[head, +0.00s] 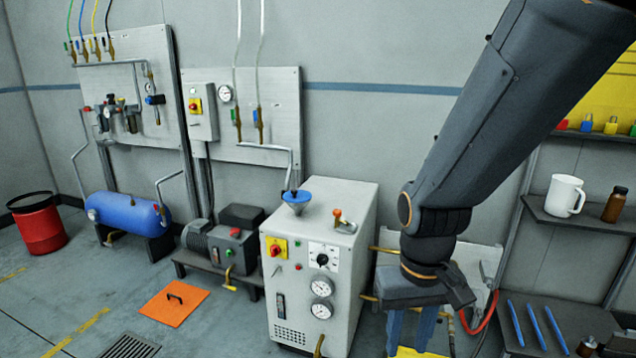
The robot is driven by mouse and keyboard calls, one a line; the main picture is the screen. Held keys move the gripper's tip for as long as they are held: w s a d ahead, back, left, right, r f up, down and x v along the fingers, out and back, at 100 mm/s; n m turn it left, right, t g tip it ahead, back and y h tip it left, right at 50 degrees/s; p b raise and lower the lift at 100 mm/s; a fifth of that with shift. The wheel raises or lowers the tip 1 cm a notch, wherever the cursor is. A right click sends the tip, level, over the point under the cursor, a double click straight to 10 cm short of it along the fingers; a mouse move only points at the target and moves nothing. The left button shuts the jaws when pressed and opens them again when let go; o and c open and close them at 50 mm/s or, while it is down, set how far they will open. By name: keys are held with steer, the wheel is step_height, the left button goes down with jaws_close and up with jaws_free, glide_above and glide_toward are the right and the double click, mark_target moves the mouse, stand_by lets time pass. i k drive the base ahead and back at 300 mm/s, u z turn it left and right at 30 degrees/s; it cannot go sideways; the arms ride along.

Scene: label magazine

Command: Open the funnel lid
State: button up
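Pipes (292,165) come down from the wall panel behind the funnel. A shelf with a white mug (565,195) is at the right. An orange floor plate (174,300) lies at the left.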

mark_target(295, 196)
steer(key=u, duration=0.2)
steer(key=i, duration=1.3)
steer(key=u, duration=0.15)
